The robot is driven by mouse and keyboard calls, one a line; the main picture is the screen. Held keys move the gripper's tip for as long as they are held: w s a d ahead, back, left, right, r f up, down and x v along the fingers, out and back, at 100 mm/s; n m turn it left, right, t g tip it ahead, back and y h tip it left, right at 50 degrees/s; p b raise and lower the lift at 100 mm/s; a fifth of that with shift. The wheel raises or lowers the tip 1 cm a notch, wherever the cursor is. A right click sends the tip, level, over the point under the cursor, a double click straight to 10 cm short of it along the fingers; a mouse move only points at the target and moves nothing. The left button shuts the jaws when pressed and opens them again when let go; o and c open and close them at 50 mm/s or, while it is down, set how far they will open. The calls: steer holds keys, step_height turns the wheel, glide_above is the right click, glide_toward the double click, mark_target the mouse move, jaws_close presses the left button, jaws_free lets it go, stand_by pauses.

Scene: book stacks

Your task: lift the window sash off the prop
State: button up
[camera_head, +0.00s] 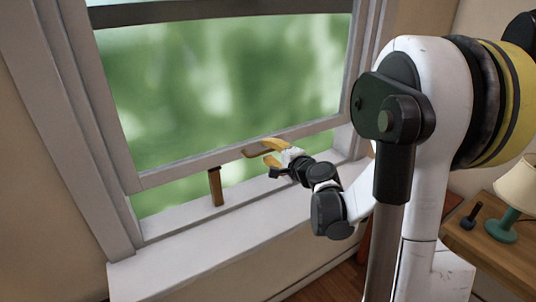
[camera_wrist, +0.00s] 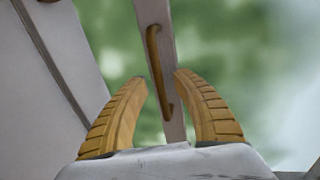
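The window sash (camera_head: 170,176) is raised, and its bottom rail sits above the sill. A brown wooden prop (camera_head: 216,187) stands upright on the sill under the rail, left of my gripper. A thin brown handle (camera_head: 256,151) is fixed to the rail. In the wrist view the handle (camera_wrist: 158,75) runs along the sash rail (camera_wrist: 180,125). My gripper (camera_head: 268,154) is open with yellow curved fingers beside the handle. In the wrist view the fingers (camera_wrist: 160,82) are spread, one on each side of the rail and handle; whether they touch it I cannot tell.
The white sill (camera_head: 190,240) runs below the window. A wooden table (camera_head: 490,245) at the right holds a lamp (camera_head: 505,205) and a small dark object (camera_head: 470,216). The window frame (camera_head: 75,130) rises at the left.

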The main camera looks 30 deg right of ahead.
steer(key=shift+w, duration=0.15)
jaws_close()
step_height(320, 180, up, 10)
steer(key=p, duration=0.7)
steer(key=shift+f, duration=0.15)
jaws_free()
